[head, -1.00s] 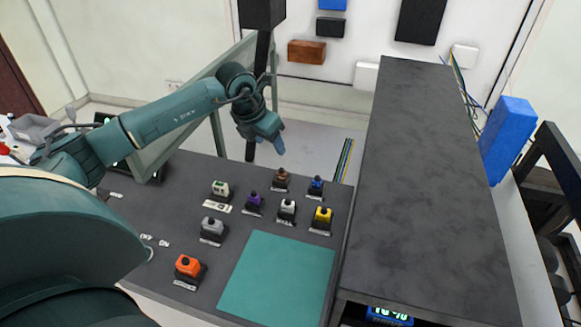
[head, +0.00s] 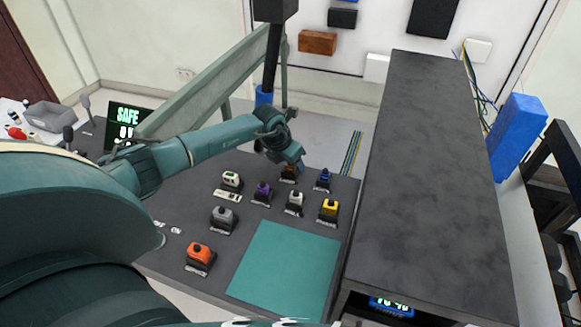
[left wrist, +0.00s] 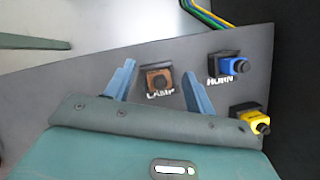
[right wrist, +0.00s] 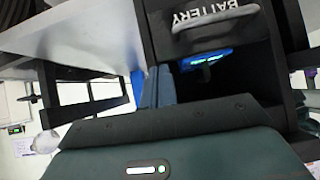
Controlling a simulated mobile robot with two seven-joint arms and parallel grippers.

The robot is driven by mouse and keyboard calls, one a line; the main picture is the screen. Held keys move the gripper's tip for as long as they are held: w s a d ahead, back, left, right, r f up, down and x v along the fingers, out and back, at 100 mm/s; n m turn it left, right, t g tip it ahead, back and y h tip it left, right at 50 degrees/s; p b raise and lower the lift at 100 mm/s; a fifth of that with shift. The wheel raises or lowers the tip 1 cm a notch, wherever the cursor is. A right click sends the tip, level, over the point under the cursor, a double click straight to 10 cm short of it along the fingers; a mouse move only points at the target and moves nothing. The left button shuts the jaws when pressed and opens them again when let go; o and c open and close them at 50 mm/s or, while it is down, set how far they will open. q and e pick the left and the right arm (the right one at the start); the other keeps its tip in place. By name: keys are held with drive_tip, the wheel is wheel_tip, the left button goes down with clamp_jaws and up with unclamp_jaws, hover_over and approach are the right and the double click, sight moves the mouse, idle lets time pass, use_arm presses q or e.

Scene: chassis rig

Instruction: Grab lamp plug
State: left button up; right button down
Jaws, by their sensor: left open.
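The lamp plug (left wrist: 158,80) is a brown block on a dark base labelled LAMP, seen in the left wrist view. It sits upright on the dark bench, and in the head view the brown plug (head: 289,173) is partly hidden by my gripper. My left gripper (left wrist: 159,68) is open, with one blue finger on each side of the plug and apparent gaps between. In the head view my left gripper (head: 297,162) is right over the plug. My right gripper (right wrist: 157,85) shows only bluish finger parts, near a dark box labelled BATTERY.
The blue HORN plug (left wrist: 235,66) is close to the right, and a yellow plug (left wrist: 255,120) is nearer. White (head: 295,202), purple (head: 263,192), green-white (head: 231,180), grey (head: 223,218) and orange (head: 198,254) plugs stand around. A teal mat (head: 285,265) is bare. A tall dark cabinet (head: 430,170) stands right.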

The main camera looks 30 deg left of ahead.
use_arm(q)
drive_tip(key=shift+c, duration=0.3)
drive_tip(key=c, duration=1)
